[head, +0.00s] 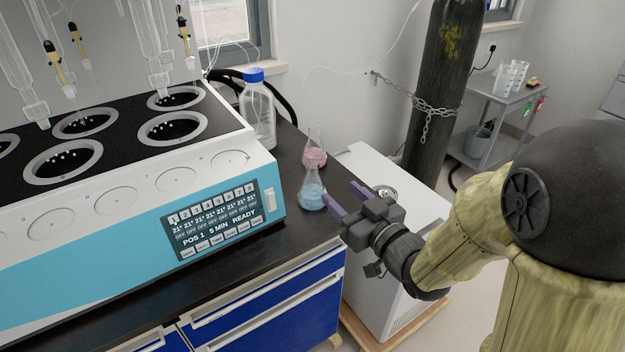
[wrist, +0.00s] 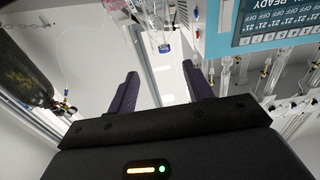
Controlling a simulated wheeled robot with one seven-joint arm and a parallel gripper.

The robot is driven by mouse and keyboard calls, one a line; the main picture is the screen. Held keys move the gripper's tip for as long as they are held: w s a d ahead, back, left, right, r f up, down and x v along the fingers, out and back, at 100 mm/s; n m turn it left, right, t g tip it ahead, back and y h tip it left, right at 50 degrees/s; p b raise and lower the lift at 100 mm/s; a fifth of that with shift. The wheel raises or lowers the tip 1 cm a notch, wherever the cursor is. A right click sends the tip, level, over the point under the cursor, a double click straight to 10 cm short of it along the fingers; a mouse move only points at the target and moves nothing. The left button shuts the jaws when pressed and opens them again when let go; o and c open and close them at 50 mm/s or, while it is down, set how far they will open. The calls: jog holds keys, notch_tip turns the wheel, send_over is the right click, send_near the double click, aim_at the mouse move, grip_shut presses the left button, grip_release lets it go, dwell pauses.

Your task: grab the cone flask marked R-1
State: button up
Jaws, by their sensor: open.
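Two cone flasks stand on the dark bench top right of the distiller. The nearer flask holds blue liquid (head: 312,194); the farther one holds pink liquid (head: 314,157). I cannot read a mark on either, so I cannot tell which is R-1. My gripper (head: 345,196) is open and empty, just right of the blue flask, its two purple fingers pointing toward it. In the wrist view, the blue flask (wrist: 163,46) shows beyond the gap between the fingertips (wrist: 160,69). The pink flask (wrist: 114,4) is cut off at the top edge.
The teal and white distiller (head: 120,215) fills the left, its display reading READY. A clear bottle with a blue cap (head: 258,115) stands behind the flasks. Right of the bench are a white cabinet (head: 372,158) and a chained dark gas cylinder (head: 440,85).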

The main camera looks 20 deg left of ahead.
aim_at(316, 169)
jog(key=shift+p+x, duration=2.95)
jog(key=shift+x, duration=0.7)
jog(key=shift+a, duration=0.1)
jog(key=x, duration=0.5)
jog(key=shift+w+f, duration=0.15)
jog(key=shift+f, duration=0.05)
grip_shut()
